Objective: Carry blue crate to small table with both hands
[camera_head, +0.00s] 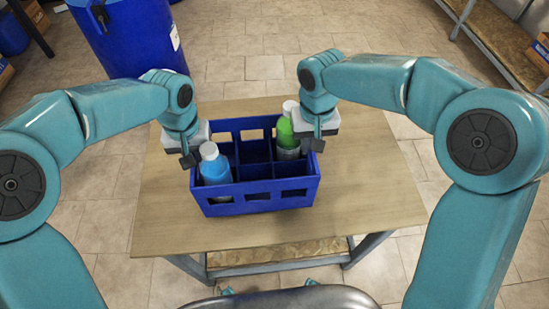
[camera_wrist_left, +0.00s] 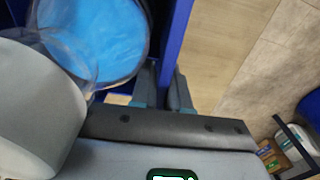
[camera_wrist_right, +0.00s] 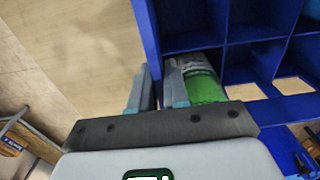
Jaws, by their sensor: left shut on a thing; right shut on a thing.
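The blue crate (camera_head: 277,190) is a divided carrier with cut-outs in its walls. It appears upright, over or on the wooden tabletop of the small table (camera_head: 375,190); I cannot tell whether its base touches. A blue bottle with a white cap (camera_head: 215,168) stands in a left compartment, and a green bottle (camera_head: 287,138) in a back right one. My left gripper (camera_head: 187,158) is shut on the crate's left wall, which also shows in the left wrist view (camera_wrist_left: 178,30). My right gripper (camera_head: 316,143) is shut on the right wall, also in the right wrist view (camera_wrist_right: 148,40).
A large blue drum (camera_head: 135,38) stands on the tiled floor behind the table at left. A shelf (camera_head: 490,32) with a wooden board is at the back right. The tabletop is bare to the right and in front of the crate.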

